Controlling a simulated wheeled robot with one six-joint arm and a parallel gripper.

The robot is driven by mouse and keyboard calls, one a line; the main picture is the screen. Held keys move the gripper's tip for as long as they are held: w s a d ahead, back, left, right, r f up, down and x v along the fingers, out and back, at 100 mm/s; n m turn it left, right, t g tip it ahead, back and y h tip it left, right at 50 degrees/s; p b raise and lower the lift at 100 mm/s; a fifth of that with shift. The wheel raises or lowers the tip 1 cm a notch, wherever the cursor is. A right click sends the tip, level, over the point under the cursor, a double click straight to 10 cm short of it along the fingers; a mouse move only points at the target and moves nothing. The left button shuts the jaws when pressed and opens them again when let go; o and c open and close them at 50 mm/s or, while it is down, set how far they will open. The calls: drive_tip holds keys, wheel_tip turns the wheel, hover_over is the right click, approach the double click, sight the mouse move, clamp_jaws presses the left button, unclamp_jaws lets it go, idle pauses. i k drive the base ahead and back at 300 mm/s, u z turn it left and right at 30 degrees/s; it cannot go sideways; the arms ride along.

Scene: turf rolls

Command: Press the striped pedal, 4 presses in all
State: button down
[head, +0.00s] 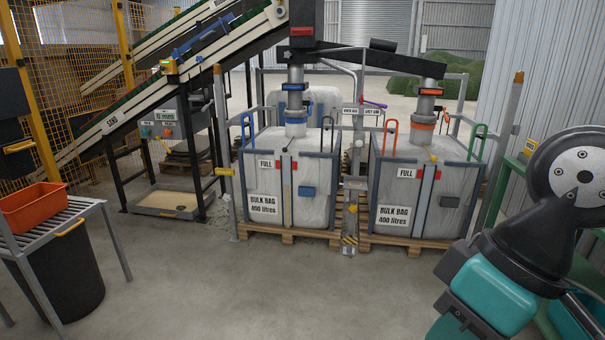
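A small pedal with yellow and dark stripes (349,246) sits low at the foot of a narrow post, between the two pallets. It is small in the picture, so I cannot tell whether it is up or pressed down. My arm fills the lower right of the head view, in black, grey and teal. My gripper is not in view, so its place relative to the pedal is hidden.
Two bulk bags, left (290,205) and right (412,200), stand in frames on pallets beside the pedal. An orange crate (35,207) sits on a rack at left above a black bin (65,280). The concrete floor (230,290) in front is clear.

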sight(350, 240)
drive_tip(key=u, duration=0.05)
drive_tip(key=i, duration=2.05)
drive_tip(key=z, duration=0.3)
drive_tip(key=i, duration=1.55)
drive_tip(key=z, duration=0.15)
